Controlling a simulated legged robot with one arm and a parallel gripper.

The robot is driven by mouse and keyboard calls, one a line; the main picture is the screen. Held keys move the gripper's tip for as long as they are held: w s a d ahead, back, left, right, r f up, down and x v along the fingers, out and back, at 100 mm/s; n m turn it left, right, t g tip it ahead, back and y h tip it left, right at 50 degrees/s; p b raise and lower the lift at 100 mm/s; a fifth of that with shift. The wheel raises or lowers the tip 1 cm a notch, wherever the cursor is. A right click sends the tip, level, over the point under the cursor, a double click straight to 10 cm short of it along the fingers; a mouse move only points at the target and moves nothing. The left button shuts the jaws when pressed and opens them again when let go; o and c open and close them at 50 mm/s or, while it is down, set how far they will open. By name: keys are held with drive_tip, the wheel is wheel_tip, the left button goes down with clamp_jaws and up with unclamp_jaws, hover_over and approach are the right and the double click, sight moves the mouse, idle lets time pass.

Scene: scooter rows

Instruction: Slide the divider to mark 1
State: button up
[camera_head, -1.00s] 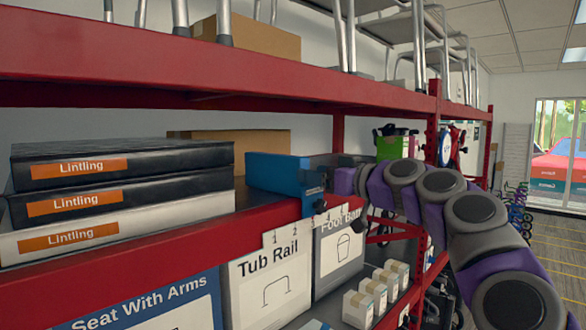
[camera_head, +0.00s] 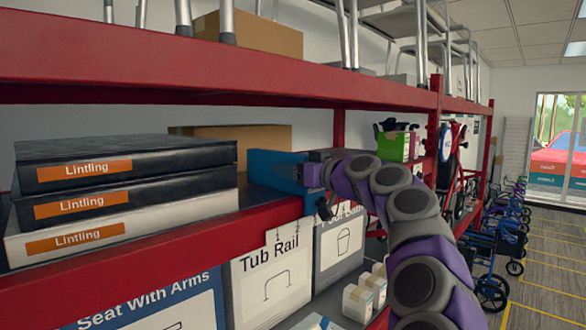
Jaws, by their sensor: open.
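The blue divider (camera_head: 262,168) stands upright on the red shelf, to the right of the stacked Lintling boxes, with a gap between them. Its front end is partly hidden by my gripper (camera_head: 293,173). My gripper is open at that front end, its grey finger overlapping the divider's blue face; I cannot tell whether they touch.
Lintling boxes (camera_head: 120,190) fill the shelf to the left. A brown carton (camera_head: 240,140) stands behind. Below are the Tub Rail box (camera_head: 268,275) and a Seat With Arms box (camera_head: 150,310). The upper red shelf beam (camera_head: 250,75) runs overhead. Open floor (camera_head: 550,270) lies at right.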

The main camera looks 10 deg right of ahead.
drive_tip(key=shift+d, duration=0.4)
drive_tip(key=c, duration=0.5)
clamp_jaws()
drive_tip(key=shift+s+a+b, duration=0.25)
drive_tip(key=shift+a+b, duration=0.15)
drive_tip(key=shift+b, duration=0.2)
drive_tip(key=s+a+b, duration=0.2)
drive_tip(key=a, duration=0.1)
drive_tip(key=s+a+b, duration=0.4)
drive_tip(key=a, duration=0.1)
drive_tip(key=shift+s+a, duration=0.1)
drive_tip(key=shift+a, duration=0.2)
drive_tip(key=shift+d, duration=0.1)
